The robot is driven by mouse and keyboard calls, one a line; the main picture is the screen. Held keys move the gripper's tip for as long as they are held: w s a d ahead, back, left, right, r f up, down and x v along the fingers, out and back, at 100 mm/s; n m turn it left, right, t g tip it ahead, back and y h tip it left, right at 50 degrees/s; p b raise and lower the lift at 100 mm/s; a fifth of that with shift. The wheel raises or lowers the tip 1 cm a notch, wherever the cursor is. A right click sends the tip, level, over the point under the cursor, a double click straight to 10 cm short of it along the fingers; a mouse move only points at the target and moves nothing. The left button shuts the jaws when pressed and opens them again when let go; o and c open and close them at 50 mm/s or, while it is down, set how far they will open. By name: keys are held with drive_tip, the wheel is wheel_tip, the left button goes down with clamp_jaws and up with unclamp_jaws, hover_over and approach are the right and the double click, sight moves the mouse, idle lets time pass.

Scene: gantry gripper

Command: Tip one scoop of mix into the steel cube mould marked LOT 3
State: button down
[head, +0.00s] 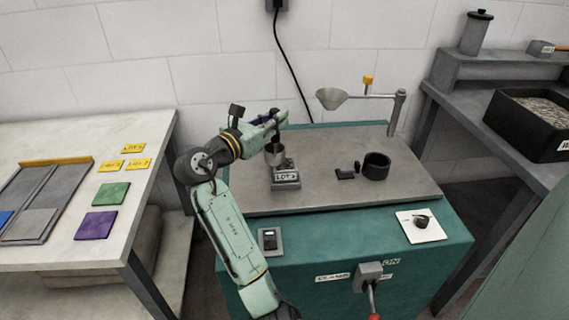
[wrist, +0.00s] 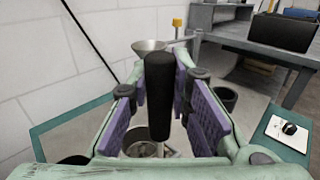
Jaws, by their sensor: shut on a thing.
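My gripper (head: 279,119) is shut on the black handle (wrist: 160,90) of a scoop, which stands between the purple finger pads in the wrist view. The scoop's steel cup (head: 275,153) hangs below the gripper, just over the back left of the mould marked LOT 3 (head: 287,176). I cannot tell whether cup and mould touch. A round metal rim (wrist: 141,149) shows low in the wrist view, partly hidden by the gripper; its contents are unclear. The mould sits on the grey top of the teal machine.
A funnel (head: 332,98) on a swing arm stands behind right. A black ring-shaped cup (head: 376,166) and small dark pieces (head: 346,173) lie right of the mould. A black tray of grainy mix (head: 530,112) is on the right bench. Coloured plates lie on the left table (head: 75,258).

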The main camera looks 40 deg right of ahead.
sight(274, 110)
drive_tip(key=shift+r, duration=0.15)
wheel_tip(274, 110, up, 3)
drive_tip(key=shift+f+p, duration=0.1)
drive_tip(key=shift+p, duration=1.05)
drive_tip(key=shift+r+b, duration=0.3)
drive_tip(key=shift+r, duration=0.7)
drive_tip(key=shift+s, duration=0.1)
